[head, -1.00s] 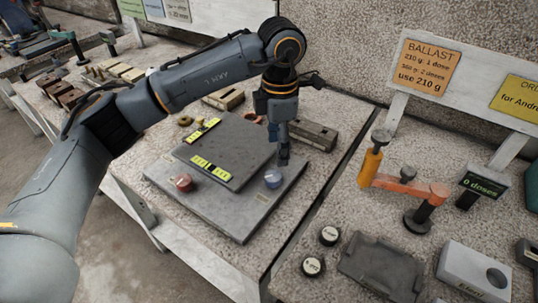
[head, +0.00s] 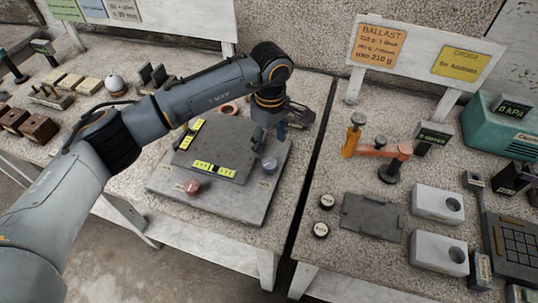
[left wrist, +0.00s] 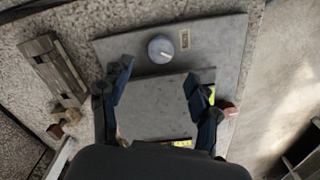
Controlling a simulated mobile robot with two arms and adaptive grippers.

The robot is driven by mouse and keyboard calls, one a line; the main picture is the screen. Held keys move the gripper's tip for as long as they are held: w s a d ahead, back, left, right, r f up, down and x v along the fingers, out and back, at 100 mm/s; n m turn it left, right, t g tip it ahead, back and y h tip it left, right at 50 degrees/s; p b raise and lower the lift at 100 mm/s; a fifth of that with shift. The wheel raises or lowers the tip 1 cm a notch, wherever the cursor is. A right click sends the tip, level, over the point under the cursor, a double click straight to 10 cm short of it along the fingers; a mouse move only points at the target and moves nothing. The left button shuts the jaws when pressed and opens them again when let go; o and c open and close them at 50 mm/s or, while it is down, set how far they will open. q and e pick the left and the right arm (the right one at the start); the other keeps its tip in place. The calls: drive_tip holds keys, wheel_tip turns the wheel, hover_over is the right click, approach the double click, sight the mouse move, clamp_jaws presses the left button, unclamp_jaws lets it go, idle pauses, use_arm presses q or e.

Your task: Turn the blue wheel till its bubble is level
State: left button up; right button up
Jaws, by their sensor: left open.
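The blue wheel (head: 269,166) is a small grey-blue knob on the right part of a grey plate (head: 223,207). It also shows in the left wrist view (left wrist: 161,49), with a pale mark on top. A red wheel (head: 192,187) sits at the plate's front left. Two yellow bubble levels lie on the raised dark slab, one at the front (head: 215,169) and one at the left (head: 190,134). Their bubbles are too small to read. My left gripper (head: 266,143) is open and empty, just behind the blue wheel in the head view and apart from it. My right gripper is out of view.
A grey slotted block (left wrist: 56,68) lies beside the plate in the left wrist view. Across a gap, the right table holds an orange-handled device (head: 380,151), a dark flat plate (head: 372,217) and white blocks (head: 438,204). A ballast sign (head: 379,45) stands behind.

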sight(269, 162)
use_arm(q)
wheel_tip(269, 162, down, 6)
drive_tip(key=shift+a+f+p, duration=0.1)
drive_tip(key=shift+p, duration=0.7)
drive_tip(key=shift+f, duration=0.8)
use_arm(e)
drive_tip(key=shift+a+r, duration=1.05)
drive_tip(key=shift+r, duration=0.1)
use_arm(q)
drive_tip(key=shift+c, duration=0.5)
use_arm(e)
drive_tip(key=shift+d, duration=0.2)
use_arm(q)
drive_tip(key=c, duration=1.1)
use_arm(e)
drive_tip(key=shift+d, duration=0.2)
